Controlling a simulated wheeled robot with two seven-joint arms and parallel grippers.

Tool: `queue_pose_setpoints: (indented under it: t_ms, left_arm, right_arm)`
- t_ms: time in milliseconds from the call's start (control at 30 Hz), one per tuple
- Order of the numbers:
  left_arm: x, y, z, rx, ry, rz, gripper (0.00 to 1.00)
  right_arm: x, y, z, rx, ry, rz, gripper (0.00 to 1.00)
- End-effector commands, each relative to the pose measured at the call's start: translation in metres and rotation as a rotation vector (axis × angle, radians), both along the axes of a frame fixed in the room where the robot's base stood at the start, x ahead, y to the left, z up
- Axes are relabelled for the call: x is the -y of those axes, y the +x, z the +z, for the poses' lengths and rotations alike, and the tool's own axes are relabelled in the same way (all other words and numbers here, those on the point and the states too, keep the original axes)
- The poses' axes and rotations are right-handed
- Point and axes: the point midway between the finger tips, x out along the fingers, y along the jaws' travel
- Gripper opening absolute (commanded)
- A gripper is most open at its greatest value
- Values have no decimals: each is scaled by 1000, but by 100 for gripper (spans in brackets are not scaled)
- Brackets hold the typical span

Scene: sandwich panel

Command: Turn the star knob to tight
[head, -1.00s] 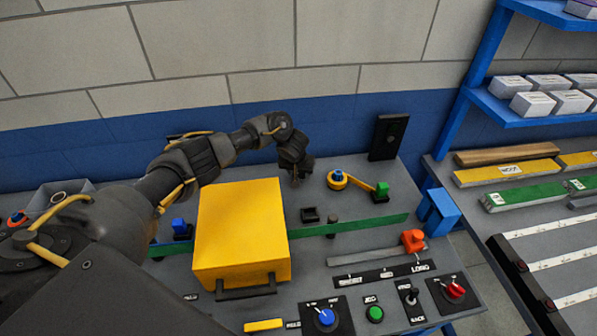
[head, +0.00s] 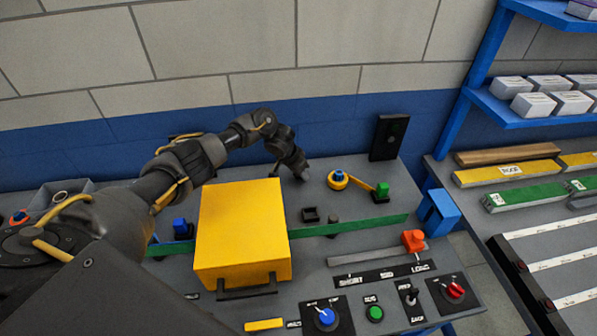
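My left arm reaches in from the left, over and behind the yellow box (head: 240,230). My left gripper (head: 302,175) is at the back of the grey panel (head: 390,225), just past the box's far right corner, pointing down. It is small and dark here, and I cannot tell whether its fingers are open or hold something. I cannot clearly make out a star knob; it may be hidden by the gripper or the box. A small dark knob (head: 333,220) stands near the green strip, its shape unclear. My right gripper is out of view.
A yellow lever with a blue hub (head: 338,177) and a green block (head: 382,189) lie right of the gripper. An orange slider (head: 413,239), a blue dial (head: 326,317), a green button (head: 375,313) and a red knob (head: 455,290) are nearer. A black box (head: 388,137) stands behind.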

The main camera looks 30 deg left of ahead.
Motion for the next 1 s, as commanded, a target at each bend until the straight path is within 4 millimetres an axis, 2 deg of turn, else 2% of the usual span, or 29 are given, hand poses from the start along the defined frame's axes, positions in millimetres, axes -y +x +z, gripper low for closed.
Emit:
queue_pose_setpoints:
  t_ms: [367,767,1000]
  left_arm:
    - [-3,2,-5,0,0,-356,22]
    - [-6,5,-8,1,4,-736,22]
    - [-6,5,-3,-1,4,-868,22]
  right_arm:
    - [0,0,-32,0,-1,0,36]
    - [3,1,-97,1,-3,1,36]
    - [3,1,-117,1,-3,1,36]
